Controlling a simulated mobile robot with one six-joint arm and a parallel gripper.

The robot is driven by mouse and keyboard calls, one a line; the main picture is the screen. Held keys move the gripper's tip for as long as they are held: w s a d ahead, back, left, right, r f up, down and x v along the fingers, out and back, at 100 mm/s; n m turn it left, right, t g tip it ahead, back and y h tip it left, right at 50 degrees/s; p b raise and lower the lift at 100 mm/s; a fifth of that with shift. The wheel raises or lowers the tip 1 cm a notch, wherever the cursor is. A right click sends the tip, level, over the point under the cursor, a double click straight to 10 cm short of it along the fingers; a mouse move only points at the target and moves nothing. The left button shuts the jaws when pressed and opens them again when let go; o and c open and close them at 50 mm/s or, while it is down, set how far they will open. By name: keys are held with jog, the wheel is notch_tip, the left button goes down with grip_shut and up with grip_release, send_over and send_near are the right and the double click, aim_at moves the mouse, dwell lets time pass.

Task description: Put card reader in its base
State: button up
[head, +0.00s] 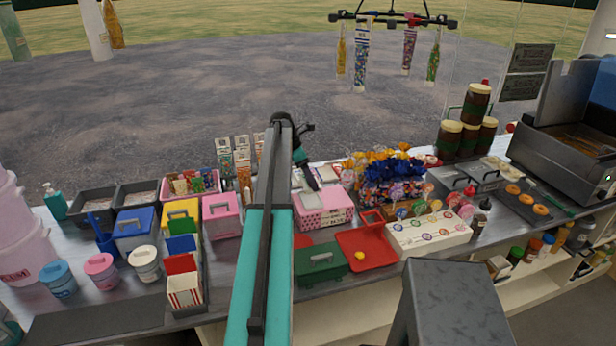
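My gripper (313,183) points down over the counter, just above the pink patterned box (325,212). Its fingers are small and dark here, and I cannot tell whether they are open or shut or hold anything. I cannot make out the card reader or its base for certain. A pale flat item (305,181) shows beside the gripper, behind the pink box, but I cannot tell what it is. My arm hides part of the counter left of the gripper.
A red tray (384,256) and a green lidded box (319,276) stand in front. A lollipop stand (430,238) is to the right. Lidded tubs and colored boxes crowd the left. A dark fryer (555,150) stands far right.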

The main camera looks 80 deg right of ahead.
jog(key=shift+f+b, duration=1.35)
jog(key=shift+f, duration=1.1)
jog(key=shift+s+f, duration=0.1)
jog(key=shift+f, duration=0.05)
jog(key=shift+f, duration=0.45)
jog(key=o, duration=1.2)
jog(key=shift+p, duration=0.3)
jog(key=shift+r+p, duration=2.85)
jog(key=shift+r, duration=1.65)
